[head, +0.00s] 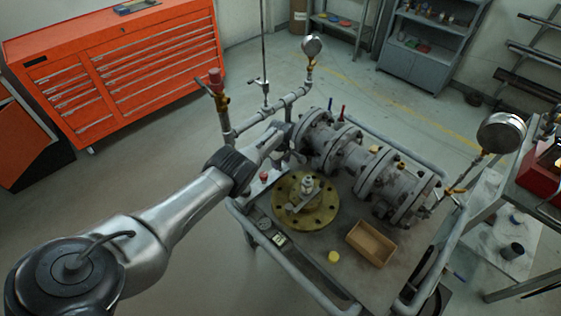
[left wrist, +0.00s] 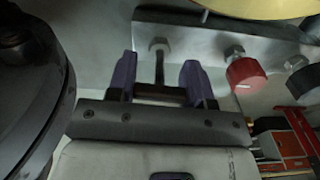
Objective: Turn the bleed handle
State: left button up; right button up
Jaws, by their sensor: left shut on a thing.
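My left arm reaches in from the left to the near-left end of the grey flanged valve assembly (head: 352,160). My left gripper (head: 284,136) is beside the piping there, and its fingertips are hard to make out in the head view. In the left wrist view, the two purple fingers (left wrist: 160,83) are shut on a thin dark bar (left wrist: 159,68), which seems to be the bleed handle. A grey hex-headed end shows at the far end of the bar, against a metal plate (left wrist: 200,42). My right gripper is not in view.
A red knob (left wrist: 245,75) sits right of the fingers. Pressure gauges (head: 501,132) stand on pipes around the valve. The cart top (head: 325,228) bears a brass flange (head: 322,215) and a wooden tray (head: 371,243). An orange tool chest (head: 130,75) stands behind left; open floor lies before it.

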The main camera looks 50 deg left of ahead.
pick_arm(q)
jog(key=o, duration=0.9)
jog(key=shift+r, duration=0.1)
notch_tip(320, 180, up, 12)
jog(key=p, duration=0.9)
jog(key=shift+r+p, duration=0.55)
jog(key=shift+r, duration=0.25)
